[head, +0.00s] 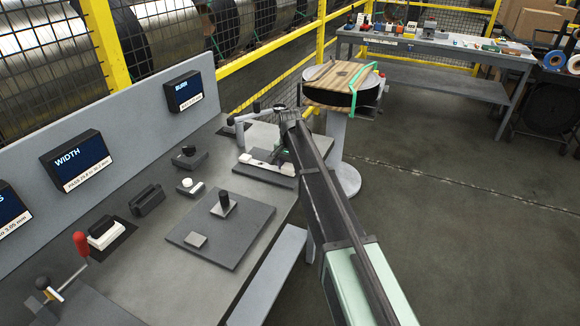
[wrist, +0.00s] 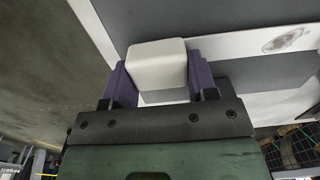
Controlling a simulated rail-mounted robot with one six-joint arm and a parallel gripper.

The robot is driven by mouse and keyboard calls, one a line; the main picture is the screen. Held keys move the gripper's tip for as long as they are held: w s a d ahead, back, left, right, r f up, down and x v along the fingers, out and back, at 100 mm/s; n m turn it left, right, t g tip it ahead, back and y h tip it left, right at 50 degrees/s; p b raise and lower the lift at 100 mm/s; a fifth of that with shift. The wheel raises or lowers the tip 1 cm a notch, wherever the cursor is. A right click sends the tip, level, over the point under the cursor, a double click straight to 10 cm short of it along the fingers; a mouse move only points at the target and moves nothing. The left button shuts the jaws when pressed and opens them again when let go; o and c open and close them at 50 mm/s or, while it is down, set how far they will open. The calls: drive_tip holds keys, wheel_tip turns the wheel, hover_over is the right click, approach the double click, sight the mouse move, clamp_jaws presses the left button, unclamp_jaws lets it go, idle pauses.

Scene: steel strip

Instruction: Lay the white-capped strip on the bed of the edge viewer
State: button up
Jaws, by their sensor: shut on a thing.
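In the wrist view, a white block (wrist: 158,66), which looks like the strip's white cap, sits between the two purple-grey fingers of my gripper (wrist: 153,80). The gripper is shut on it. The strip's metal part cannot be made out. In the head view, my gripper (head: 284,154) is low over the edge viewer (head: 262,169), at the far end of the bench below the BURR display (head: 190,91). My arm hides much of the gripper and the viewer's right side. I cannot tell whether the strip touches the bed.
The bench also carries a dark plate with a black knob (head: 223,204), a white-knobbed block (head: 190,187) and a red-handled lever (head: 82,245). A round wooden-topped stand (head: 338,85) is beyond the bench. A cluttered worktable (head: 440,50) stands behind. Floor at right is clear.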

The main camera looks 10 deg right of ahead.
drive_tip(key=shift+f, duration=0.25)
idle(0.3)
drive_tip(key=o, duration=1.1)
drive_tip(key=shift+r, duration=0.1)
wheel_tip(320, 180, up, 11)
drive_tip(key=p, duration=1)
drive_tip(key=shift+f, duration=0.2)
